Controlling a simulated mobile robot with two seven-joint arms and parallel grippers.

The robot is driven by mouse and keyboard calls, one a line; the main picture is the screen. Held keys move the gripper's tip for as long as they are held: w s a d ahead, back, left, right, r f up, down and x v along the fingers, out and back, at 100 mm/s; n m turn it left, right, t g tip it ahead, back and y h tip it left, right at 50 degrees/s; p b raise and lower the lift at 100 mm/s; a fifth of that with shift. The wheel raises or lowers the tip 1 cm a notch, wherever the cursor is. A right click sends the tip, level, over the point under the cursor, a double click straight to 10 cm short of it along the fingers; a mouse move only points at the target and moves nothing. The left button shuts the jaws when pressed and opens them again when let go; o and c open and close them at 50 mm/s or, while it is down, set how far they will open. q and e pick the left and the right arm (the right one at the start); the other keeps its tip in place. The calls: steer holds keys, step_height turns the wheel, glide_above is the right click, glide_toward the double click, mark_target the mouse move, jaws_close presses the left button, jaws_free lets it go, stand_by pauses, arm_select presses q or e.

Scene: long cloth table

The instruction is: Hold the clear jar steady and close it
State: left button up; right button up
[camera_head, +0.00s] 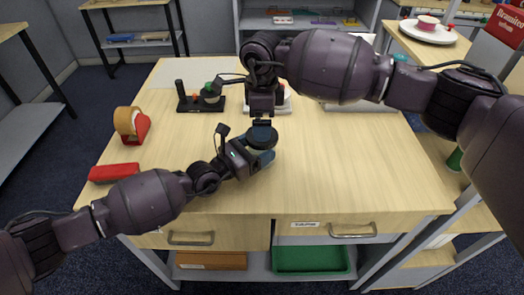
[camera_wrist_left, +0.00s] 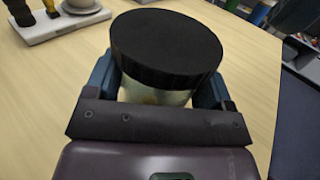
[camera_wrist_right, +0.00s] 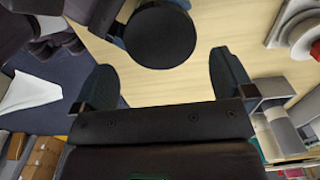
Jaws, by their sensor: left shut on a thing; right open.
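The clear jar (camera_wrist_left: 150,97) stands near the middle of the table, with a wide black lid (camera_wrist_left: 165,42) sitting over its mouth. Whether the lid is screwed tight cannot be told. My left gripper (camera_head: 257,157) is shut on the jar's body, with one blue-tipped finger on each side below the lid. My right gripper (camera_wrist_right: 163,68) is open and empty. It hangs just above the jar, and in the right wrist view the lid (camera_wrist_right: 160,35) lies just beyond the gap between its fingers. In the head view the right arm partly covers the lid.
An orange and red tape dispenser (camera_head: 132,125) and a red case (camera_head: 114,173) are at the left. A black rack (camera_head: 200,101) and a white-based stand (camera_head: 271,109) are behind the jar. The tabletop (camera_head: 370,165) right of the jar is clear.

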mark_target(262, 148)
step_height(262, 148, up, 4)
steer(key=shift+f, duration=0.25)
steer(key=shift+f, duration=0.15)
steer(key=shift+f, duration=3.9)
steer(key=shift+c, duration=0.2)
steer(key=c, duration=0.7)
steer(key=o, duration=0.7)
steer(key=shift+o, duration=0.2)
